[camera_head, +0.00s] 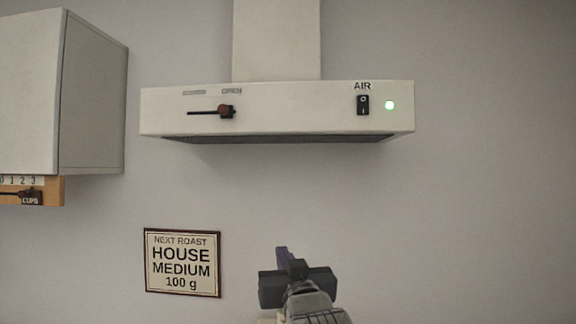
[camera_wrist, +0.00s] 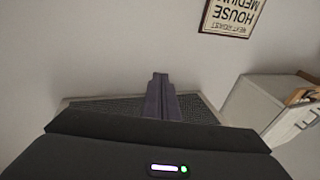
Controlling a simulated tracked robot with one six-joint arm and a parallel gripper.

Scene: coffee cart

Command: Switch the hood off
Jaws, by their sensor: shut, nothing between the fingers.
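The white hood (camera_head: 290,115) is on the wall at the top middle in the head view. A black rocker switch (camera_head: 363,105) sits on its front at the right, under the label AIR. A small green light (camera_head: 390,105) beside the switch is lit. My gripper (camera_head: 283,253) is below the hood, left of the switch and apart from it. Its purple fingers are together and empty. In the wrist view the fingers (camera_wrist: 161,95) are closed in front of the hood's dark mesh underside (camera_wrist: 95,106); the switch does not show there.
A slider with a brown knob (camera_head: 227,111) is on the hood's left front, near a label reading OPEN. A white cabinet (camera_head: 90,95) hangs at the left, with a wooden cups rail (camera_head: 52,190) beneath. A framed sign (camera_head: 182,263) is on the wall. The wall at right is bare.

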